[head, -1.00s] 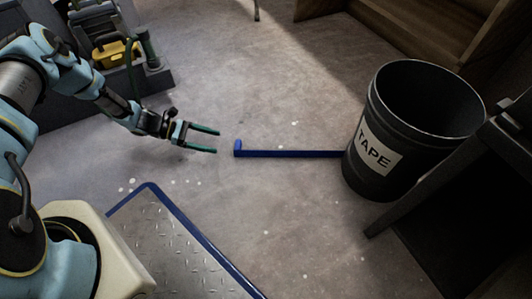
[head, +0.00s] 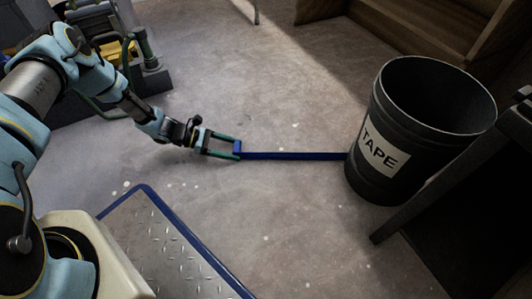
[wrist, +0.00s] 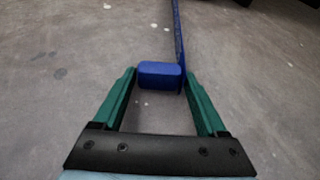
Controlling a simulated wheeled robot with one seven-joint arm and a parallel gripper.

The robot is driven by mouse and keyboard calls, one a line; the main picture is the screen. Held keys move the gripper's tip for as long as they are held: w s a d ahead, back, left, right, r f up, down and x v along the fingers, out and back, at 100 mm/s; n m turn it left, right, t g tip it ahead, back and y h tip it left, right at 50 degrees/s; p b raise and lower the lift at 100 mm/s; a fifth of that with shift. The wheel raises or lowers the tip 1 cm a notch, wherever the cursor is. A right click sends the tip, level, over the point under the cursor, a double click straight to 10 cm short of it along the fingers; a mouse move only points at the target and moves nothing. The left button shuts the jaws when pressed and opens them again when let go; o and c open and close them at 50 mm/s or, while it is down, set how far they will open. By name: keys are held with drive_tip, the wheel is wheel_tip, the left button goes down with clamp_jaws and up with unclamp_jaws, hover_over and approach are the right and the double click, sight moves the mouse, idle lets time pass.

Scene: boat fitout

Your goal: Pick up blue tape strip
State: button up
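The blue tape strip (head: 290,156) lies along the concrete floor, running from my gripper to the black bucket labelled TAPE. Its near end has a small raised blue tab. In the wrist view the tab (wrist: 160,75) sits between the tips of the two green fingers, and the strip (wrist: 178,30) runs away from it. My gripper (head: 224,147) is open at the tab, low over the floor. In the wrist view the fingers of my gripper (wrist: 160,82) stand apart, with a gap left of the tab; on the right the strip is close to the finger, and I cannot tell whether they touch.
The black TAPE bucket (head: 420,125) stands at the right, beside a dark bench leg. A metal tread plate with blue edging (head: 175,245) lies in front. A wooden cabinet (head: 430,30) stands at the back right. The floor around the strip is clear.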

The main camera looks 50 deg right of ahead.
drive_tip(key=c, duration=0.9)
drive_tip(key=shift+r, duration=0.1)
